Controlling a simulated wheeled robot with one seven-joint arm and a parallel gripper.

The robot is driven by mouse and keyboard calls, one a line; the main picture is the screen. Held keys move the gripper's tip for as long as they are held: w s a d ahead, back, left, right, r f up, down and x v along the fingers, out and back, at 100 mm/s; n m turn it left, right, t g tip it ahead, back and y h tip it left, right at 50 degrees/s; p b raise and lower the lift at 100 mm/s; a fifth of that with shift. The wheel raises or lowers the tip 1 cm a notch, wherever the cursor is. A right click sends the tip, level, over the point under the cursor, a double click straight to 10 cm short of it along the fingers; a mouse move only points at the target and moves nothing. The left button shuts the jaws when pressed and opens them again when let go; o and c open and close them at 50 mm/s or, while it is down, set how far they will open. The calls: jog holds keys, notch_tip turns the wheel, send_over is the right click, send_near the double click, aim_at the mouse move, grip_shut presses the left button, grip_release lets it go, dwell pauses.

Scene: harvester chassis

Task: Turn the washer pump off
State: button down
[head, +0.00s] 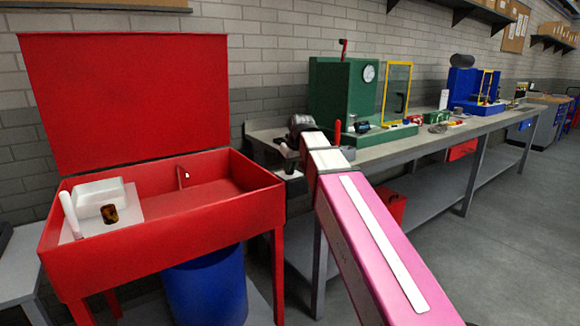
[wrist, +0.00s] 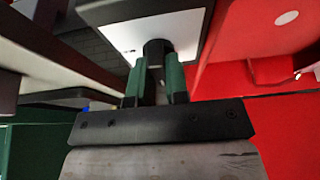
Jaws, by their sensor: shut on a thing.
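The red parts washer (head: 165,215) stands at the left with its lid (head: 125,95) raised. In the wrist view, a dark knob (wrist: 157,48) sticks out from a pale plate (wrist: 188,30) beside the washer's red wall (wrist: 285,120). My gripper (wrist: 155,75) is shut on this knob, with one green finger on each side of it. The knob's marking and setting cannot be read. In the head view my gripper (head: 289,158) is small and dark at the washer's right side, and my arm partly hides that area.
In the basin are a white container (head: 98,197), a dark brown jar (head: 109,214) and a white brush-like thing (head: 70,214). A blue drum (head: 207,287) stands underneath. A long workbench (head: 440,138) with a green machine (head: 340,93) runs close to my arm. The floor at right is clear.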

jog(key=shift+s+f, duration=0.15)
jog(key=shift+f, duration=0.15)
jog(key=c, duration=1.2)
grip_release()
jog(key=shift+c, duration=0.2)
jog(key=shift+o, duration=0.6)
jog(key=shift+d+r, duration=0.1)
jog(key=shift+r, duration=0.35)
jog(key=v, duration=1)
jog(key=shift+r, duration=0.2)
